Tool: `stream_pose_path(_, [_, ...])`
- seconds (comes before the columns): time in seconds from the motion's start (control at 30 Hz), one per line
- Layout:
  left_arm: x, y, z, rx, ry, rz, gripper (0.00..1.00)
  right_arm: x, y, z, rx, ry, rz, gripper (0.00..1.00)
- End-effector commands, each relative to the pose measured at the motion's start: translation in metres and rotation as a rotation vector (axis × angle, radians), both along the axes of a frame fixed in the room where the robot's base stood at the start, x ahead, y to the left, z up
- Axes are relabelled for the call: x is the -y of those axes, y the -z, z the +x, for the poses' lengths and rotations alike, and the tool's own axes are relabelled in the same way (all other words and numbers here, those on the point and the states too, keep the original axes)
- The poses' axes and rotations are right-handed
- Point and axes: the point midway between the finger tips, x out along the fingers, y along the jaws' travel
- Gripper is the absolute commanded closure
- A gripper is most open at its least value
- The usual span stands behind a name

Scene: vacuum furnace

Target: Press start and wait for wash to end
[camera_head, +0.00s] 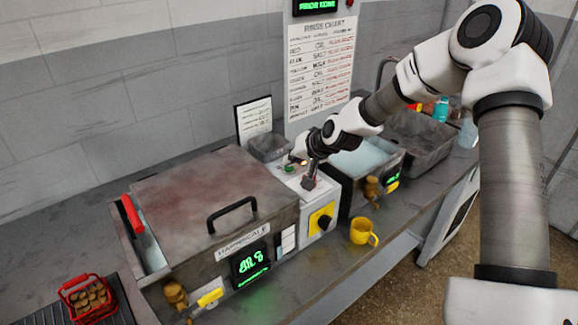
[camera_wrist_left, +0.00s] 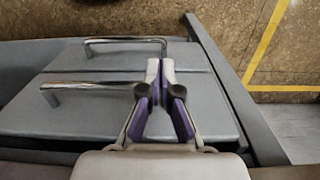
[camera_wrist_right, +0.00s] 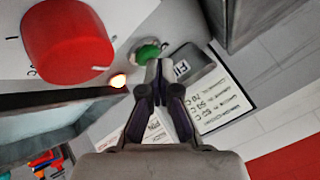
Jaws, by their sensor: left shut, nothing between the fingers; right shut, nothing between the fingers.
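A control box stands between two wash tanks, and its green start button (camera_wrist_right: 147,53) shows in the right wrist view just beyond my right fingertips. A red knob (camera_wrist_right: 68,42) and a small lit orange lamp (camera_wrist_right: 118,81) are on the same panel. The green button also shows in the head view (camera_head: 289,169). My right gripper (camera_wrist_right: 158,66) is shut and empty, with its tips close to the button; I cannot tell whether they touch it. The lidded tank (camera_head: 215,195) has a green display (camera_head: 250,264). My left gripper (camera_wrist_left: 160,66) is shut and empty above grey drawers with metal handles.
The second tank (camera_head: 367,157) is open with liquid inside. A yellow mug (camera_head: 363,232) stands at the bench front. A red basket (camera_head: 87,298) of brown parts is at lower left. A rinse chart (camera_head: 320,68) hangs behind. A grey bin (camera_head: 417,139) is at right.

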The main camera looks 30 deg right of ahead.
Motion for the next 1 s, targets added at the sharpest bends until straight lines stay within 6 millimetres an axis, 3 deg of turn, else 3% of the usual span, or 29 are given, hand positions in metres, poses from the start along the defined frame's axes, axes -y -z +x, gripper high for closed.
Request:
stream_pose_path(0.13, [0.000,-0.011,0.000,0.000,0.000,0.000,1.00,0.000,-0.012,0.000,0.001,0.001,0.000,1.00])
stream_pose_path(0.53, [0.000,-0.014,0.000,0.000,0.000,0.000,1.00,0.000,-0.015,0.001,0.001,0.001,0.000,1.00])
stream_pose_path(1.0, [0.000,-0.059,0.000,0.000,0.000,0.000,1.00,0.000,-0.062,0.001,0.001,0.001,0.000,1.00])
